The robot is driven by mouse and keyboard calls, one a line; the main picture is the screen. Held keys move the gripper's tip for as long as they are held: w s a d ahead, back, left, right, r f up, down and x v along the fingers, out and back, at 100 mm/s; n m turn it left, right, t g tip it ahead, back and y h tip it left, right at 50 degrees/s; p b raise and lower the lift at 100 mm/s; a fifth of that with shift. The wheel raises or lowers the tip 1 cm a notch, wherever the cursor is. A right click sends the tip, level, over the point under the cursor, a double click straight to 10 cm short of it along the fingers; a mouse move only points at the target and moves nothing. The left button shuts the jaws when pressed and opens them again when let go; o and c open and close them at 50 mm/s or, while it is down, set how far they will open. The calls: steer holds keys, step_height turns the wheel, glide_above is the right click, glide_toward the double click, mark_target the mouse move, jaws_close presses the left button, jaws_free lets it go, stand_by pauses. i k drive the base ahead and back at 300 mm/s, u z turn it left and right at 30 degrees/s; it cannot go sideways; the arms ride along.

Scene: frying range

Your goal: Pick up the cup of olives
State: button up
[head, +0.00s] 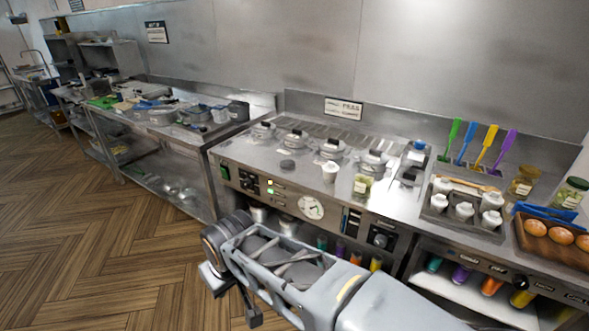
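A small clear cup with green contents, which look like olives (362,187), stands near the front edge of the steel frying range (300,178). It bears a pale label and stands upright. My arm reaches in from the bottom right, in front of the range and lower than its top. My gripper (232,290) is at the arm's far left end, over the floor, well apart from the cup. Its fingers are dark and partly hidden, so I cannot tell whether it is open or shut.
A white cup (329,172) stands just left of the olives. Several round lidded pots (331,149) sit behind. A tray of white lidded jars (480,228), glass jars (523,184) and a wooden tray of eggs (544,252) are to the right. The wooden floor (90,230) is clear at left.

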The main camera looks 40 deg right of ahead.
mark_target(329, 179)
steer(key=z, duration=0.2)
steer(key=i, duration=1.2)
steer(key=z, duration=0.5)
